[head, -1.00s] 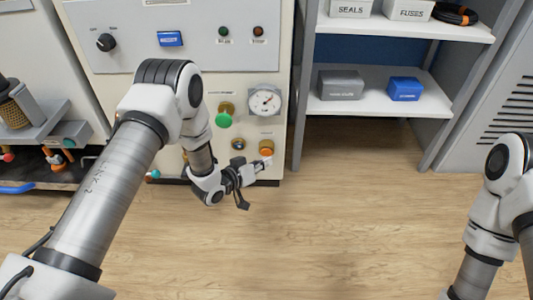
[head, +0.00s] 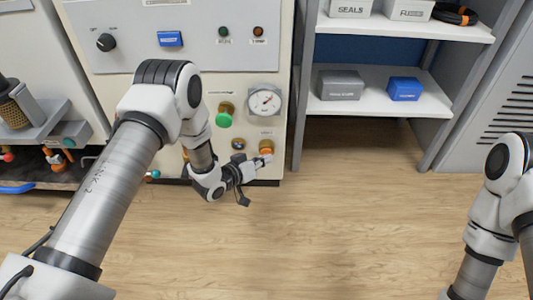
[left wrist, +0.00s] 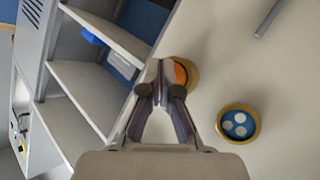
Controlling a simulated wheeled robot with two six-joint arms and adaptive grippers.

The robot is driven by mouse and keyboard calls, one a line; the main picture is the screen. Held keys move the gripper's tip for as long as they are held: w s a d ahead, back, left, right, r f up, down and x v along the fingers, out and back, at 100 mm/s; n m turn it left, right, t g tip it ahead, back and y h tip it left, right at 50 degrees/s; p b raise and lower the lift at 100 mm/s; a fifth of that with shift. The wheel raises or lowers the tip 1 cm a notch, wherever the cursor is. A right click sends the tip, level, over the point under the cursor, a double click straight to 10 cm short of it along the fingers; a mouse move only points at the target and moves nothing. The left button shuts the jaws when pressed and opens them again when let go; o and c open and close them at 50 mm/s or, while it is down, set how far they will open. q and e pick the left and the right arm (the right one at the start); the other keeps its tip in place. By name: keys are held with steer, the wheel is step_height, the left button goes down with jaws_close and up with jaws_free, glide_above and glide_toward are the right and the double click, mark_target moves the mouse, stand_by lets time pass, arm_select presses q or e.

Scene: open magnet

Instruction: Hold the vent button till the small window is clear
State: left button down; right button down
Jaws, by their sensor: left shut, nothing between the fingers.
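The orange vent button (head: 266,146) sits low on the cream panel, below the round gauge. My left gripper (head: 265,160) is shut and empty, its tips at the button's lower edge. In the left wrist view the closed fingertips (left wrist: 163,75) overlap the orange button (left wrist: 181,73) and partly hide it. I cannot tell whether they press it in. The small round window (head: 238,144) is left of the button. In the left wrist view the window (left wrist: 238,123) has a yellow rim and pale discs on dark blue. My right gripper is out of view.
A green knob (head: 223,115) and a white dial gauge (head: 265,101) are above the button. A shelf unit (head: 378,103) with boxes stands to the right. The wooden floor below is clear. My right arm is at the right edge.

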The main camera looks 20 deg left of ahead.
arm_select(q)
steer(key=shift+w+a, duration=0.1)
steer(key=shift+w, duration=0.3)
stand_by(1.3)
steer(key=shift+s+r, duration=0.1)
stand_by(1.4)
steer(key=shift+s+d+p, duration=0.25)
steer(key=shift+s+p, duration=0.3)
steer(key=shift+s, duration=0.3)
steer(key=s+p, duration=0.1)
steer(key=s, duration=0.1)
steer(key=s+d+p, duration=0.1)
steer(key=s, duration=0.1)
steer(key=shift+s+d+p, duration=0.2)
steer(key=shift+s+p, duration=0.1)
steer(key=shift+s, duration=0.1)
